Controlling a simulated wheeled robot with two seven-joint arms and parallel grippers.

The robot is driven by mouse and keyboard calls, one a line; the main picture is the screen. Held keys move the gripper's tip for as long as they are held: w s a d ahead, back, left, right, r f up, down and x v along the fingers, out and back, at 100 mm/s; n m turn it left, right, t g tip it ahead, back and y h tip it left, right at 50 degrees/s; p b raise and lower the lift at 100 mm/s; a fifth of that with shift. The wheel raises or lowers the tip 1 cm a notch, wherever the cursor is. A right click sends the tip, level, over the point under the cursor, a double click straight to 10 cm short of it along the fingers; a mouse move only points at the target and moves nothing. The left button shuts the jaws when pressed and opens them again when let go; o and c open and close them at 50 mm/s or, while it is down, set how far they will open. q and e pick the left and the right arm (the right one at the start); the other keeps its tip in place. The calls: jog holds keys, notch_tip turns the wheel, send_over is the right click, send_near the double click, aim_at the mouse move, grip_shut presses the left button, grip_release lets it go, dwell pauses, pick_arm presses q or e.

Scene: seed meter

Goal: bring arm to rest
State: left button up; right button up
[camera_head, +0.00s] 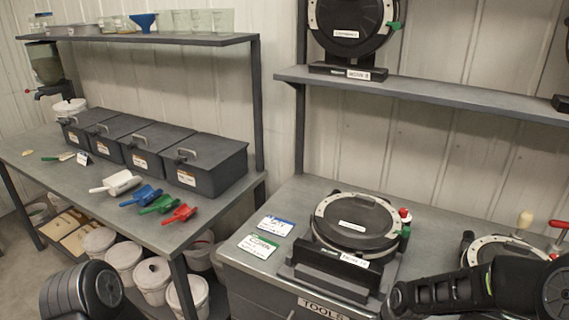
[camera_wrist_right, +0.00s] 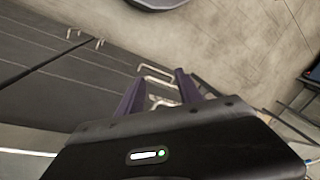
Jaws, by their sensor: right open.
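My right gripper (camera_wrist_right: 160,85) shows in the right wrist view with its two dark fingers apart and nothing between them. Beyond the fingers are pale bar handles and dark grey drawer fronts (camera_wrist_right: 60,85). In the head view, part of my right arm (camera_head: 480,288) crosses the lower right corner, in front of the tool bench; its gripper cannot be made out there. A black rounded part of my left arm (camera_head: 82,292) shows at the lower left. My left gripper is out of view.
A seed meter (camera_head: 355,222) stands on the tool bench (camera_head: 440,215) beside two label cards; another (camera_head: 490,246) is partly behind my right arm. The left bench holds lidded dark bins (camera_head: 215,160) and coloured scoops (camera_head: 158,203). White buckets (camera_head: 152,275) stand underneath.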

jog(key=s+a+f+m, duration=0.2)
jog(key=s+a+f, duration=0.3)
jog(key=s+f, duration=0.3)
jog(key=s+a+f+m+y, duration=0.1)
jog(key=s+a+f+m, duration=0.1)
jog(key=s+a+f, duration=0.3)
jog(key=s+f, duration=0.3)
jog(key=f, duration=0.1)
jog(key=shift+s+a, duration=0.2)
jog(key=shift+s, duration=0.05)
jog(key=shift+w+a, duration=0.1)
jog(key=shift+w, duration=0.05)
jog(key=shift+c, duration=0.7)
